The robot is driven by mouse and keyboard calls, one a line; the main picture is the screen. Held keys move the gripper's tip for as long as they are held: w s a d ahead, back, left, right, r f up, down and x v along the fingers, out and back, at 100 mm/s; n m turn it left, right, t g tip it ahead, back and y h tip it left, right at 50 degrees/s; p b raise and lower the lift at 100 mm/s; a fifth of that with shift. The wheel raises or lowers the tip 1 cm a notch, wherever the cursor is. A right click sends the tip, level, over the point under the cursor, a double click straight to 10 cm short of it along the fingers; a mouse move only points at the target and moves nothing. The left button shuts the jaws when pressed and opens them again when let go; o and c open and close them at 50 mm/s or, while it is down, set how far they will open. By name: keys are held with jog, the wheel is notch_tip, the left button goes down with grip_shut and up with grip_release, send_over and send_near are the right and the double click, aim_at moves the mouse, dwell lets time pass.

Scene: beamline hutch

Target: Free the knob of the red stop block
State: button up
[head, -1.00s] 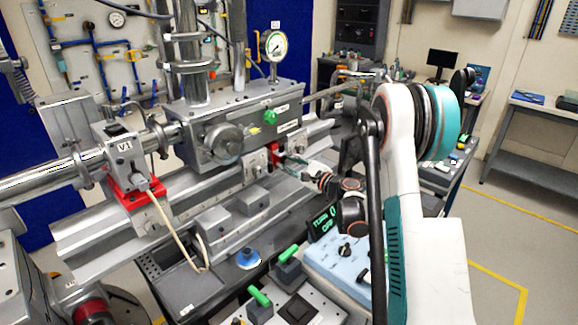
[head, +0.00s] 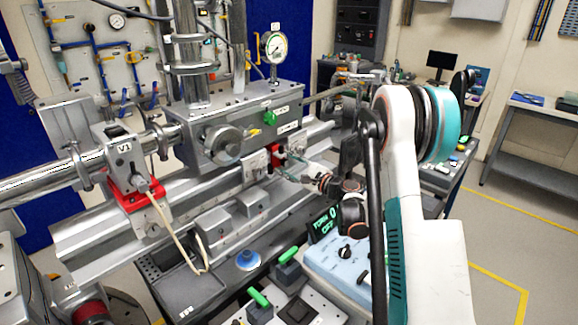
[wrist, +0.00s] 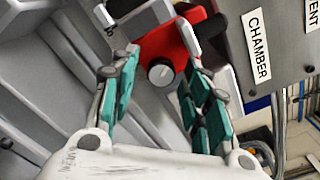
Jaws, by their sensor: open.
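The red stop block (wrist: 172,48) sits on the grey rail, just ahead of my gripper (wrist: 160,90) in the wrist view. Its round silver knob (wrist: 160,73) shows on the near face, between the two teal-padded fingers. My gripper is open, and I see no finger touching the knob. In the head view a small part of the red block (head: 275,158) shows below the chamber box, and my gripper (head: 290,167) is close in front of it. The far side of the block is hidden.
The grey chamber box (head: 240,122) with its labels overhangs the block; its "CHAMBER" plate (wrist: 258,47) is close to the right finger. The rail (head: 190,205) runs along below. A valve (head: 122,160) on a red base stands left. A blue control box (head: 345,265) lies below my arm.

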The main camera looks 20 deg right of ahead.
jog(key=v, duration=1.2)
jog(key=shift+w, duration=0.1)
